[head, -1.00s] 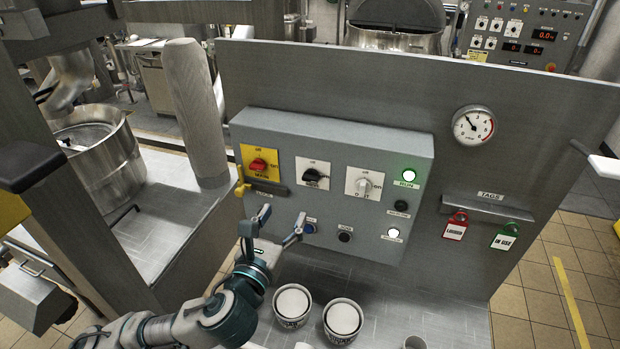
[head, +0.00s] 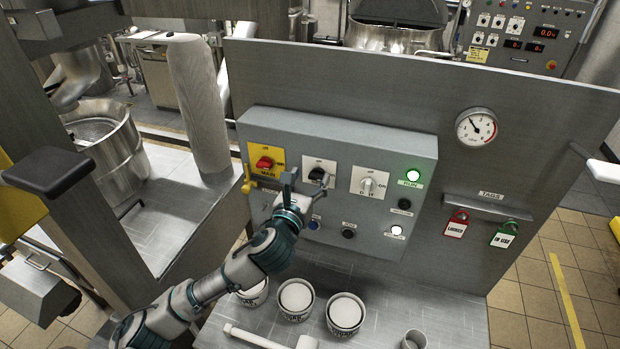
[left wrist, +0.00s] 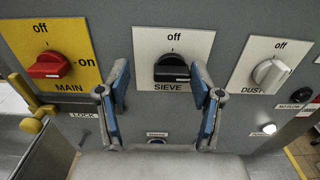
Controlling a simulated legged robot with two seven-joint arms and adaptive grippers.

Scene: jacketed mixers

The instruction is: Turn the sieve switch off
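The sieve switch is a black knob on a white plate marked "off" at the top and "SIEVE" below. It is in the middle of the grey control box in the head view (head: 318,174) and at upper centre in the left wrist view (left wrist: 171,69). Its handle lies roughly level, not pointing up at "off". My left gripper (head: 306,182) is open in front of this switch. My right gripper is not in view.
The red main switch (head: 265,163) on yellow is to the left, with a yellow lock lever (head: 247,180). The grey dust switch (head: 368,186) is to the right. A green run lamp (head: 413,176) is lit. Several white-topped tubs (head: 295,297) stand below.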

